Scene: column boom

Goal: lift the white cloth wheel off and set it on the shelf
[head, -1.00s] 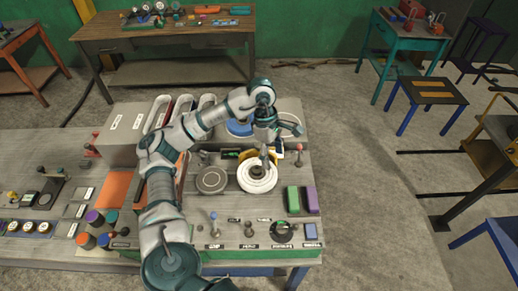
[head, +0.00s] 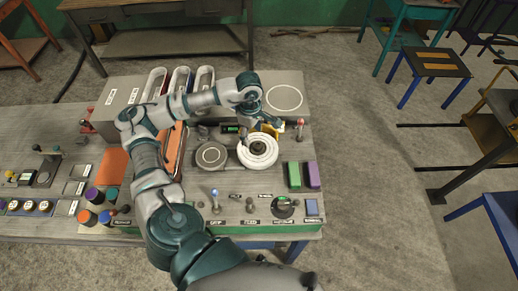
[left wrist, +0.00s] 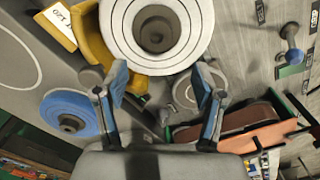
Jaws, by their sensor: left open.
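The white cloth wheel (head: 250,160) lies face up on the bench, by a yellow bracket; its face has stitched rings and a dark hub. In the left wrist view the wheel (left wrist: 193,42) fills the top middle. My left gripper (head: 266,127) is at the wheel's far edge in the head view. In the left wrist view my open left gripper (left wrist: 160,92) has its blue-padded fingers apart, with the wheel beyond the tips and nothing between them. A grey raised shelf (head: 291,79) with a circle outline is behind. My right gripper is not in view.
A blue wheel (left wrist: 66,122) lies left of my gripper in the left wrist view. A grey disc (head: 211,156) is left of the white wheel. Green (head: 294,175) and purple (head: 313,175) blocks stand to the right. The outlined circle (head: 284,97) is bare.

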